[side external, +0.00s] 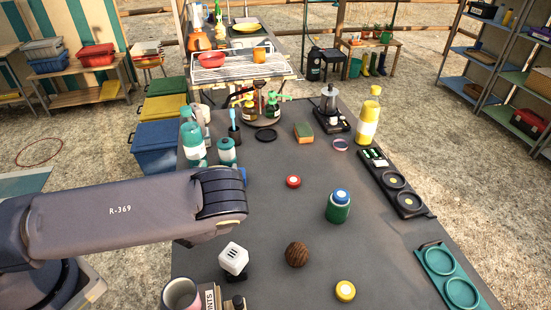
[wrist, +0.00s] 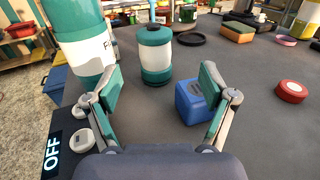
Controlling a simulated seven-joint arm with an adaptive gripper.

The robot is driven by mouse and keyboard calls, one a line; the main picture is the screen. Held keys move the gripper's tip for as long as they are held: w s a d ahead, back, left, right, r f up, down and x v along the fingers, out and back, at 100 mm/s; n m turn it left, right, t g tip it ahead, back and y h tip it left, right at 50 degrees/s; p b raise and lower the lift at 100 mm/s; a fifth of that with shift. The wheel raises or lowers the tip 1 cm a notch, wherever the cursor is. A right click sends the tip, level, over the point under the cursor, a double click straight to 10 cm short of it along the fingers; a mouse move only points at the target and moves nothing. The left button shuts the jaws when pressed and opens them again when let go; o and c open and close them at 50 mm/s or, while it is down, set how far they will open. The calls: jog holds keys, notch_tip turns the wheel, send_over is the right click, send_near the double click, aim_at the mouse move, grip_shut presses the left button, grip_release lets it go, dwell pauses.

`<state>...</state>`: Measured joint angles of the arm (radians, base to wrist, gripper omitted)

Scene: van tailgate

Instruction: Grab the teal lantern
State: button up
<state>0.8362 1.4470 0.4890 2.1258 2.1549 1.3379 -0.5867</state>
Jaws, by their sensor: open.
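The teal lantern (wrist: 156,58), a small cylinder with teal top and base and a pale middle, stands upright on the dark table. It also shows in the side external view (side external: 227,152), just beyond my arm. My gripper (wrist: 157,84) is open and empty, its two fingers spread on the near side of the lantern. The lantern appears between the fingers but farther off, apart from both. In the side external view my gripper is hidden behind my arm.
A larger teal-and-white bottle (wrist: 78,40) stands close left of the lantern. A blue cube (wrist: 193,102) sits near the right finger. A black panel marked OFF (wrist: 62,145) with white knobs lies at left. A red lid (wrist: 291,91) lies right, with bare table between.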

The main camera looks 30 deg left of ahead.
aim_at(223, 151)
jog(key=x, duration=0.5)
jog(key=shift+a, duration=0.1)
jog(key=x, duration=0.5)
jog(key=shift+a, duration=0.4)
jog(key=c, duration=1.3)
